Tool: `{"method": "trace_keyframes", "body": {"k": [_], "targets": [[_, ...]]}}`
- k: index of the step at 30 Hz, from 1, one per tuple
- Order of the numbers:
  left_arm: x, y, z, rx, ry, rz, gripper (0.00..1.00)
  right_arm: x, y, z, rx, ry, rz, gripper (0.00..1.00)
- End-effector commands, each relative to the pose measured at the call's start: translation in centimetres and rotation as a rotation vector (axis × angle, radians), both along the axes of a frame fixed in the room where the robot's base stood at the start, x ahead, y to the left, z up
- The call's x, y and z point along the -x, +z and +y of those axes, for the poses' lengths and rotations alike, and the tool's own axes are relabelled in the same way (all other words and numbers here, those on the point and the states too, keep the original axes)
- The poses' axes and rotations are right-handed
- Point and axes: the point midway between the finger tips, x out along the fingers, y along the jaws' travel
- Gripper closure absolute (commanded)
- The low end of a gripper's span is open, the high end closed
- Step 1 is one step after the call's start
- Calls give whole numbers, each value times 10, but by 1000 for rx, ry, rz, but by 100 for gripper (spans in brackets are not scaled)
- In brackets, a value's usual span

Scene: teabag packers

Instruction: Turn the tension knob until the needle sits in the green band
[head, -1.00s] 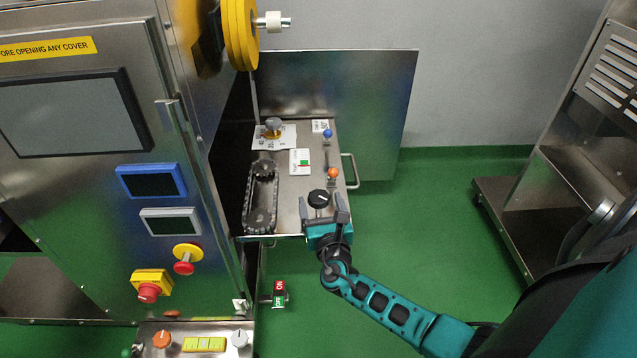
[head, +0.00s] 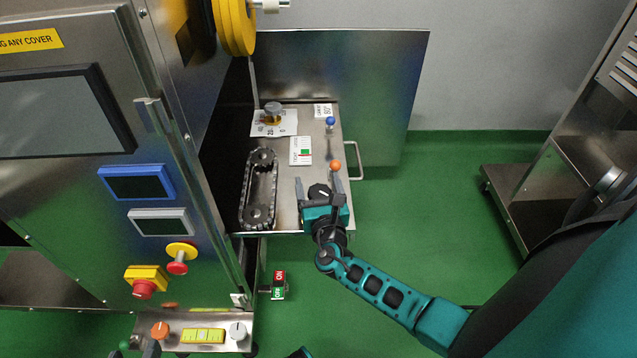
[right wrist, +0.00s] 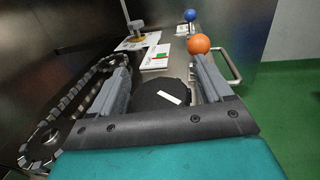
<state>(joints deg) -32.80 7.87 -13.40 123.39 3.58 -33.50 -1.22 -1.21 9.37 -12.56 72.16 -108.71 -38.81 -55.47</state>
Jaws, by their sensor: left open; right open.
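A black round knob (head: 319,191) with a white mark stands on the steel shelf (head: 285,180) of the machine. In the right wrist view the knob (right wrist: 165,95) lies between the two fingers. My right gripper (head: 318,185) is open around it, with a finger on each side; contact cannot be told. A small white gauge card (head: 301,150) with green and red patches lies behind the knob; its needle is too small to read. Dark fingertips of my left gripper (head: 150,348) show at the bottom edge; the rest is cut off.
A chain loop (head: 260,190) lies left of the knob. An orange ball-topped lever (head: 335,166) and a blue one (head: 330,121) stand near the right edge. A grey-topped knob (head: 273,110) stands on a numbered card at the back.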

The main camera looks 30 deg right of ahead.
Motion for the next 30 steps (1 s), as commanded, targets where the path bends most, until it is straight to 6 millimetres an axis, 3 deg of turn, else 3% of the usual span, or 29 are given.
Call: {"method": "trace_keyframes", "body": {"k": [4, 20, 30], "targets": [[0, 0, 0, -1, 0, 0, 46, 0, 0, 0, 0, 0, 0, 22], [0, 0, 0, -1, -1, 0, 46, 0, 0, 0, 0, 0, 0, 72], [-1, -1, 0, 0, -3, -2, 46, 0, 0, 0, 4, 57, 0, 72]]}}
